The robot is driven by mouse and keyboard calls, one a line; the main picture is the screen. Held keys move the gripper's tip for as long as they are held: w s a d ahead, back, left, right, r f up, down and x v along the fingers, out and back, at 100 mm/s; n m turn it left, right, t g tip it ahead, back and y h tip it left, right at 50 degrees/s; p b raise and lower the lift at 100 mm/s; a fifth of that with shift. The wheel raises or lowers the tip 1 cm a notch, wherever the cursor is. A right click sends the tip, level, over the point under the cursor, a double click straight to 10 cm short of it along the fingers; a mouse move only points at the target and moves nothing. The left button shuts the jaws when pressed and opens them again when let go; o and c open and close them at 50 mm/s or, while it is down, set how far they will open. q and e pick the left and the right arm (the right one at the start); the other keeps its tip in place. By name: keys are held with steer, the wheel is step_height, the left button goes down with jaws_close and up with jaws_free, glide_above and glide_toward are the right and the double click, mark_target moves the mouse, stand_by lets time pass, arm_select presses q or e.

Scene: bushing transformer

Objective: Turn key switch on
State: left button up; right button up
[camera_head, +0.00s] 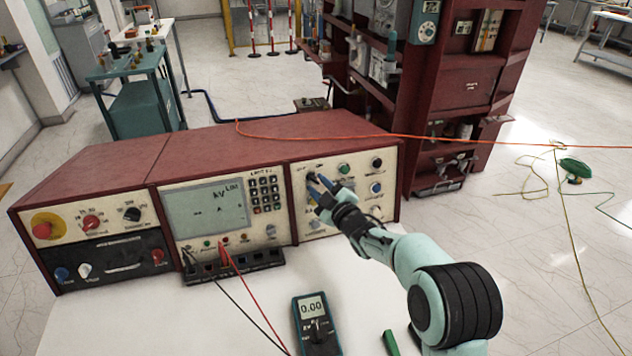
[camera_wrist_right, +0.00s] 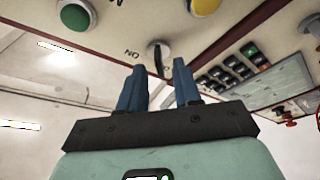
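The key switch (camera_wrist_right: 158,46) shows in the right wrist view as a pale round switch with a dark upright key or slot and an "ON" label beside it. In the head view it is largely hidden behind my right gripper. My right gripper (camera_head: 319,184) is at the right-hand panel of the red console. Its two blue fingers also show in the right wrist view (camera_wrist_right: 159,88); they are apart, with nothing between them. The switch appears just beyond the fingertips, between their lines; I see no contact. My left gripper is not in view.
The red console (camera_head: 230,150) stands on a white table (camera_head: 180,315). The right panel also has a green button (camera_head: 344,169) and a blue knob (camera_head: 376,188) close to the gripper. A multimeter (camera_head: 316,325) lies in front, and red and black leads hang from the console.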

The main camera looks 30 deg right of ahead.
steer(key=shift+w, duration=1.1)
jaws_close()
